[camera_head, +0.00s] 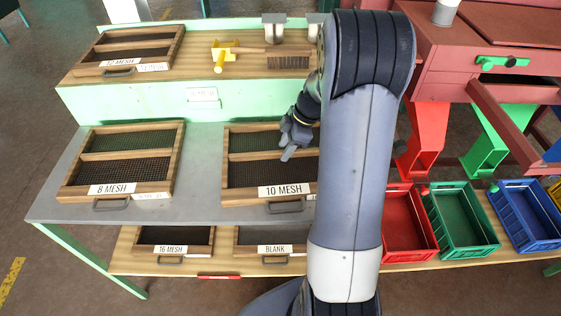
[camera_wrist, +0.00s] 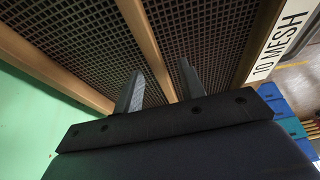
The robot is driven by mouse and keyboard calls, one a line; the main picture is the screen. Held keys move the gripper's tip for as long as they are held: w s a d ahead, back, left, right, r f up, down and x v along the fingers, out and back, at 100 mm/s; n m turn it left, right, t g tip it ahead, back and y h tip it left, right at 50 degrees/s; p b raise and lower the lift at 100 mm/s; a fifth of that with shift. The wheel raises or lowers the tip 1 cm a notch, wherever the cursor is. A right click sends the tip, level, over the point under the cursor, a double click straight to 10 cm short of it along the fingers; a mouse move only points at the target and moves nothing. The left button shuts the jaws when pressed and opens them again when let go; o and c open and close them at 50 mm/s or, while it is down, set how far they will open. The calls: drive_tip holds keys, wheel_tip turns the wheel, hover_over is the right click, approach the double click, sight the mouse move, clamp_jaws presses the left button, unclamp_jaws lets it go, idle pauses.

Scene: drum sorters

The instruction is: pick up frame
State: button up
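The 10 MESH frame (camera_head: 240,197), a wooden frame with dark mesh, a cross slat and a metal front handle, lies on the grey middle shelf. My arm hides its right side. My gripper (camera_head: 290,150) is over the frame's middle, near the cross slat. In the wrist view the two fingers (camera_wrist: 160,66) are apart, with the 10 MESH frame's slat (camera_wrist: 143,30) running between them in the picture. I cannot tell whether they touch it. Other frames are the 8 MESH frame (camera_head: 68,191) to the left, the 12 MESH frame (camera_head: 88,71) on top, and the 16 MESH (camera_head: 150,249) and BLANK (camera_head: 245,250) frames below.
A green panel (camera_head: 140,105) rises behind the shelf (camera_head: 200,150). A brush (camera_head: 288,62) and a yellow tool (camera_head: 219,57) lie on the top board. Red (camera_head: 388,257), green (camera_head: 455,249) and blue (camera_head: 530,243) crates stand at the right, below the red machine (camera_head: 480,25).

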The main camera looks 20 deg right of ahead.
drive_tip(key=shift+w+a+f, duration=0.2)
drive_tip(key=shift+a+f, duration=0.1)
drive_tip(key=shift+f, duration=0.3)
drive_tip(key=shift+c, duration=0.6)
clamp_jaws()
